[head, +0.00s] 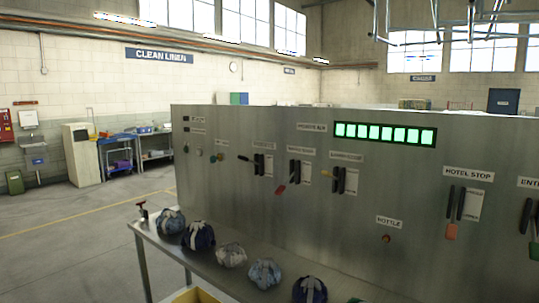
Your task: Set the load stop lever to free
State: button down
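A steel control panel (230,205) spans the view and carries several levers in slotted plates. The lever under the sign reading like "HOTEL STOP" (468,173) has a red handle (451,231) hanging down. To its left are a lever with a red handle (281,189) angled down, one with a yellow handle (328,174) and one with a dark handle (243,158) pointing left. A green handle (535,246) is cut off at the right edge. The smaller labels are too blurred to read, so I cannot tell which is the load stop lever. My gripper is not in view.
A steel table (155,243) in front of the panel bears several blue and white cloth bundles (231,255). A yellow container (195,296) shows at the bottom edge. A green display (385,134) is lit on the panel. Open floor (60,245) lies to the left.

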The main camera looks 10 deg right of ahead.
aim_at(326, 173)
jog(key=u, duration=0.3)
jog(key=i, duration=1.25)
jog(key=u, duration=0.25)
